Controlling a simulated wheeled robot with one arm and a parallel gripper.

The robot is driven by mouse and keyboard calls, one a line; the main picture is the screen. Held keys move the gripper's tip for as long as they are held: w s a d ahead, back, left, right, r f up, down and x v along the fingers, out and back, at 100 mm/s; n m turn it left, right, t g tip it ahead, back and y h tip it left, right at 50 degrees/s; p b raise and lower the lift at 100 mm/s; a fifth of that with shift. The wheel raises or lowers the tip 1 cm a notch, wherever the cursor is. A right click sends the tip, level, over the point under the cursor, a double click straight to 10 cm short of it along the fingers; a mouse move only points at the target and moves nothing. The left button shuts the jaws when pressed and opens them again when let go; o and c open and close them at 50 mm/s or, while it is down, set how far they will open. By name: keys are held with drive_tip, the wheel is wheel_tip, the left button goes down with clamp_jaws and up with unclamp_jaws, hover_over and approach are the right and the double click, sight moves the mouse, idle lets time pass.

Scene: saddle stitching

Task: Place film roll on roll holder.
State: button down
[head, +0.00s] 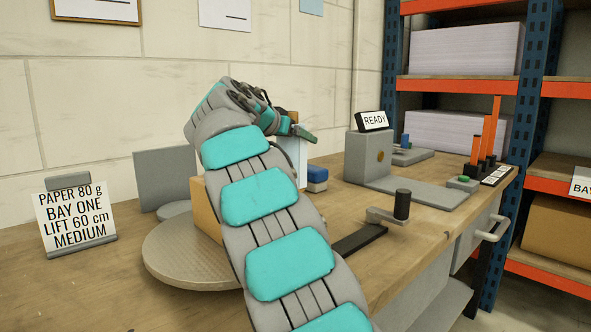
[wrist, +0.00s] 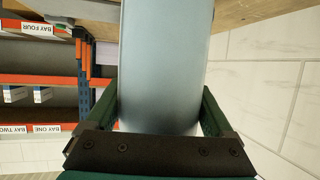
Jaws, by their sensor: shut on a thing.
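The film roll is a pale blue-white cylinder (wrist: 165,50) between the two dark green fingers of my gripper (wrist: 160,108) in the wrist view. My gripper is shut on it. In the head view the pale roll (head: 291,160) is upright above or behind the worktable, partly hidden by my arm, with a tan part above it. My gripper (head: 297,128) shows there near its upper part. I cannot tell whether the roll's lower end touches anything. I cannot tell for certain which thing is the roll holder.
A round turntable (head: 165,265) carries a tan box (head: 205,205), partly behind my arm. A crank handle (head: 401,205), grey READY machine (head: 367,157) and several orange posts (head: 475,140) stand farther right. A paper sign (head: 76,215) stands left.

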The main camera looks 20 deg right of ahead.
sight(297, 155)
drive_tip(key=shift+f+b, duration=1.2)
drive_tip(key=shift+f, duration=1.2)
unclamp_jaws()
